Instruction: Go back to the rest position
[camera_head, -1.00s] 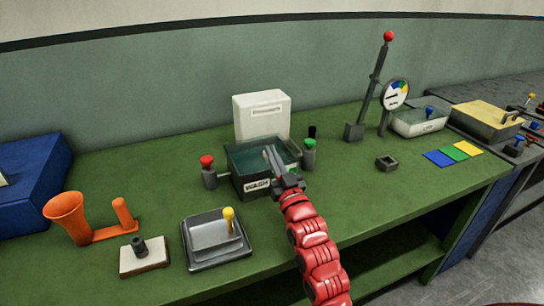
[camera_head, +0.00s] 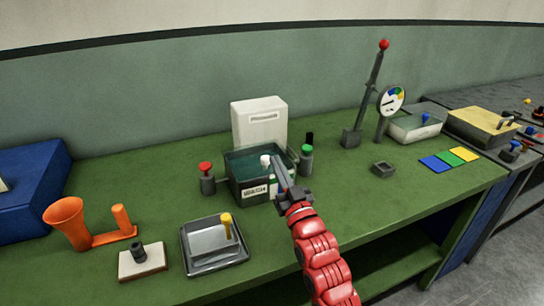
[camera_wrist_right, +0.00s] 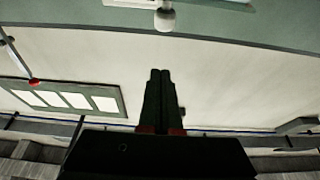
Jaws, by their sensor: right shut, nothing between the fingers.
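My right gripper (camera_head: 277,164) comes in on the red arm from the lower right. Its fingers are together and empty, at the front right of the dark wash tank (camera_head: 236,187); whether they touch the tank I cannot tell. In the right wrist view the two closed fingers (camera_wrist_right: 160,78) point up the picture with nothing between them. A small white-topped item (camera_head: 265,159) shows at the tank beside the fingers, partly hidden; I cannot tell whether it stands inside. My left gripper is not in view.
On the green bench are a red-topped post (camera_head: 206,180), a green-topped post (camera_head: 306,161), a grey tray (camera_head: 199,263), an orange horn (camera_head: 70,217) and a tall red-knobbed lever (camera_head: 372,90). A small grey square holder (camera_head: 383,168) is at the right. The bench front right is fairly clear.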

